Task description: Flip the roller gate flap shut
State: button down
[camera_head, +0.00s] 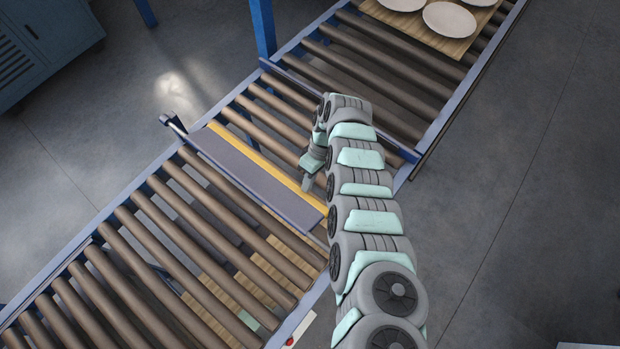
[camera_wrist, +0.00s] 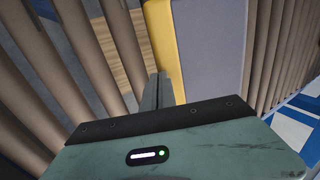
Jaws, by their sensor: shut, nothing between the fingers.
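The roller gate flap (camera_head: 250,175) is a grey panel with a yellow strip along one long edge. It spans the roller conveyor crosswise, and its yellow edge faces the upper right in the head view. Its exact tilt is hard to tell. In the wrist view the flap (camera_wrist: 208,50) fills the upper middle, with the yellow strip on its left. My gripper (camera_head: 308,184) points down near the right end of the yellow edge. In the wrist view my gripper (camera_wrist: 162,76) is shut and empty, its fingertips close beside the yellow strip. Whether they touch it is unclear.
Brown rollers (camera_head: 200,215) run on both sides of the flap between blue side rails (camera_head: 100,225). A crossbar (camera_head: 335,105) spans the conveyor beyond my gripper. A wooden board (camera_head: 430,32) with pale plates (camera_head: 450,19) lies on the upper rollers. A grey-green cabinet (camera_head: 45,40) stands top left.

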jog(key=shift+b+x, duration=0.4)
jog(key=shift+x, duration=3.25)
jog(key=shift+s, duration=0.1)
